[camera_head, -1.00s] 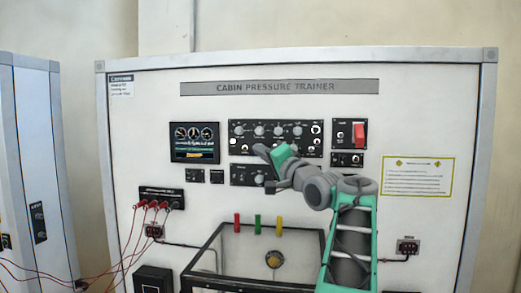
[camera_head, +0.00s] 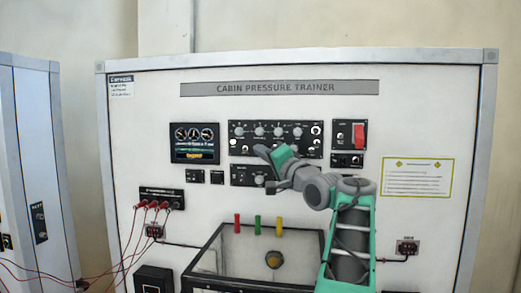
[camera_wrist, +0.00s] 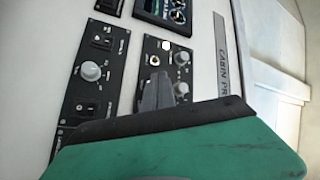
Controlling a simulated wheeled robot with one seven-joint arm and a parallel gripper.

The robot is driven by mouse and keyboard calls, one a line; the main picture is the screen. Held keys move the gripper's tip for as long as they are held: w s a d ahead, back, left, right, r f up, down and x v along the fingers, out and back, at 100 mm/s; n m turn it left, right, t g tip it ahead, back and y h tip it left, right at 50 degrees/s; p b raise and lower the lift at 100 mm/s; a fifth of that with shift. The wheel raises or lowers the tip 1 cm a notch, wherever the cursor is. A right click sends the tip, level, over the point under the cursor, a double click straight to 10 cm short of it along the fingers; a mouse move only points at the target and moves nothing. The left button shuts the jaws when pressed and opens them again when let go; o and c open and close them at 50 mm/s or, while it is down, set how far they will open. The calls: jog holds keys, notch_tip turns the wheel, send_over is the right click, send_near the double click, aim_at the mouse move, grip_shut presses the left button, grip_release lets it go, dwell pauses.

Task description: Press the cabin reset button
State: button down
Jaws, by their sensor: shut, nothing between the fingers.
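The grey-white cabin pressure trainer panel (camera_head: 412,105) fills most of the head view. The upper black knob panel (camera_head: 236,131) has several knobs and a small white button-like spot at its lower left, beside my gripper (camera_head: 262,151). I cannot read which control is the cabin reset button. My gripper is shut and empty in front of this panel. In the wrist view my gripper (camera_wrist: 157,85) appears over part of the knob panel (camera_wrist: 149,57), hiding some of it. I cannot tell whether the tip touches the panel.
A gauge display (camera_head: 195,143) is left of the knob panel, and a red switch (camera_head: 359,135) is to its right. A lower control panel (camera_head: 239,174) is partly behind my arm. Red cables (camera_head: 120,262) run at the lower left. A box with a clear front (camera_head: 228,255) stands below.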

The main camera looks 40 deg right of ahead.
jog(key=shift+w+d+p, duration=0.25)
jog(key=shift+d+p, duration=0.15)
jog(key=shift+p, duration=0.05)
dwell(0.6)
jog(key=shift+a, duration=0.1)
jog(key=shift+s+a+b, duration=0.5)
jog(key=shift+a+b, duration=0.05)
jog(key=shift+b, duration=0.15)
jog(key=shift+f, duration=0.1)
jog(key=s+a+b, duration=0.1)
jog(key=a, duration=0.1)
jog(key=s+a+b, duration=0.2)
dwell(0.8)
